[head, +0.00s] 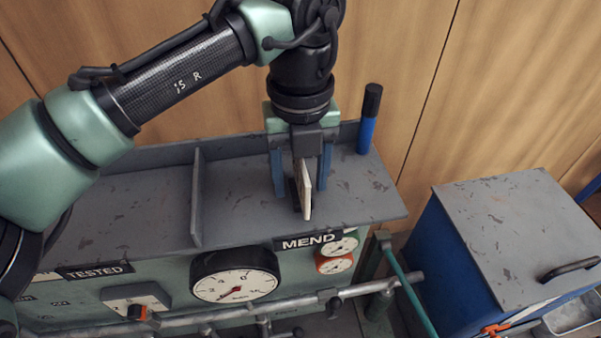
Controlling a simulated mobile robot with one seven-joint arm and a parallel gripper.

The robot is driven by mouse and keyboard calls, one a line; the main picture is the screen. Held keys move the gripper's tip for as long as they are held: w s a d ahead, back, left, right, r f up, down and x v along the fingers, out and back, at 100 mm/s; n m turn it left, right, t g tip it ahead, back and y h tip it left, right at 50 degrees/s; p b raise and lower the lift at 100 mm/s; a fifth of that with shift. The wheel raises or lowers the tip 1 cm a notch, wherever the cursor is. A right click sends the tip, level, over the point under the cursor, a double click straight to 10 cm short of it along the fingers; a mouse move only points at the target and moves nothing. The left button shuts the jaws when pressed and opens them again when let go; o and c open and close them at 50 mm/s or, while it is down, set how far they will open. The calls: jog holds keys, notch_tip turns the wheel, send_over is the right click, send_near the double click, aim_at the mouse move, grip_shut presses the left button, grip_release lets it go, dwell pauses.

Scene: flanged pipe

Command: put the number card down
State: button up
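The number card (305,192) is a thin pale plate, seen almost edge-on in the head view, so no number can be read. It stands upright at the right part of the grey shelf (235,215), above the MEND label (308,241). Its lower edge appears to be at the shelf surface, but contact is hard to tell. My gripper (302,180) points down with a blue finger on each side of the card. The fingers are apart, with visible gaps to the card. A small dark patch beside the card is partly hidden.
A blue cylinder with a black top (369,120) stands close at the right rear. An upright divider (197,198) separates the MEND side from the TESTED side (95,271). Gauges (235,285) and pipes lie below the shelf front. A blue cabinet (515,235) stands right.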

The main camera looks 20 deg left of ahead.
dwell(0.3)
notch_tip(320, 180, up, 12)
jog(key=b, duration=0.2)
jog(key=shift+r+b, duration=0.15)
jog(key=shift+b, duration=0.2)
